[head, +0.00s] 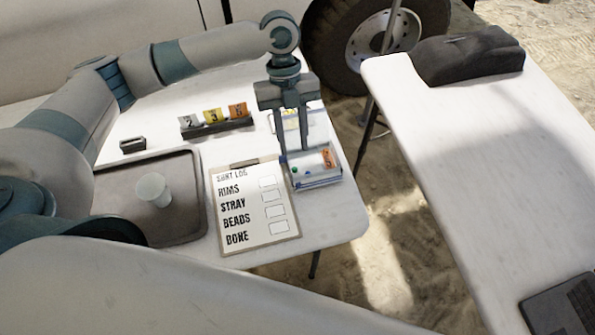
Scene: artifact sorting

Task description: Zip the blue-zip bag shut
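The blue-zip bag (318,179) lies near the front right corner of the left table. It looks clear, with blue edging, small green and blue bits and an orange tag (328,158) inside. My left gripper (294,154) points down over the bag's back left part. Its two fingers stand apart, with a gap between them, and their tips are at or just above the bag; I cannot tell if they touch it. Another bag with a yellow marking (290,121) lies behind, partly hidden by the gripper. My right gripper is not in view.
A sort-log clipboard (238,238) lies just left of the bag. A tray (188,226) holds a pale cup (153,189). Numbered markers (212,117) stand behind. A gap separates this table from the right table (480,180), which carries a dark bag (467,55).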

